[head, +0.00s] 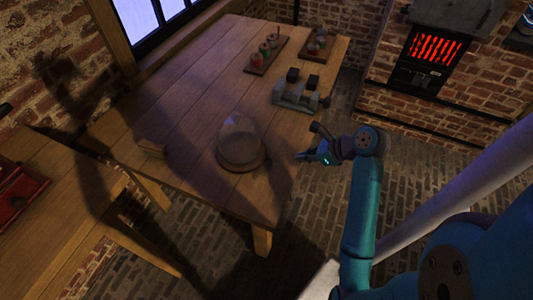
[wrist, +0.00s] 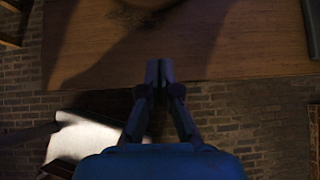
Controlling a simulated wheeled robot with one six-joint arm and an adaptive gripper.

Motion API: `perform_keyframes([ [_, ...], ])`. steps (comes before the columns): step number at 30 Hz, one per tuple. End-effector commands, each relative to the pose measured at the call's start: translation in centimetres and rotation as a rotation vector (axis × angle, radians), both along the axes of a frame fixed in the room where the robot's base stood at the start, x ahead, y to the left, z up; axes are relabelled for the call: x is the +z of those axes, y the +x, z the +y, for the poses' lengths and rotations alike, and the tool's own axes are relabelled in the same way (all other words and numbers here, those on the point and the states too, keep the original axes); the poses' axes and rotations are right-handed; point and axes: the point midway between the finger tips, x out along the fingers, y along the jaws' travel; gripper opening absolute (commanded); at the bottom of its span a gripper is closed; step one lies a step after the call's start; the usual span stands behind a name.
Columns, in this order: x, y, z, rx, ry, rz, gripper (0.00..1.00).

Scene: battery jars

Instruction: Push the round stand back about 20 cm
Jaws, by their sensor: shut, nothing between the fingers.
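The round stand (head: 240,161) is a low wooden disc under a clear glass dome, upright near the front right edge of the wooden table (head: 185,90). My gripper (head: 301,156) is to the right of the stand, apart from it, at the table's right edge. In the wrist view my gripper (wrist: 158,72) is shut and empty, its tips over the edge of the table (wrist: 215,60). A dark round shape shows at the top of the wrist view; I cannot tell whether it is the stand or its shadow.
A grey metal piece with black blocks (head: 297,96) stands behind the stand at the right edge. Jar trays (head: 256,70) sit at the far end. The table's middle is clear.

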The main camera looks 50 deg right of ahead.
Motion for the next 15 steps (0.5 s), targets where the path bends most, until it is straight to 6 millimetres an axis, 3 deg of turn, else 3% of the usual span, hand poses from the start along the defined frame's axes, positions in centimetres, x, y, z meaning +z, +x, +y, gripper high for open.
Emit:
perform_keyframes([
  [5, -0.3, 0.4, -0.1, -0.006, 0.018, 0.008, 0.00],
  [15, -4.4, 4.2, 1.2, -0.004, 0.016, 0.008, 0.00],
])
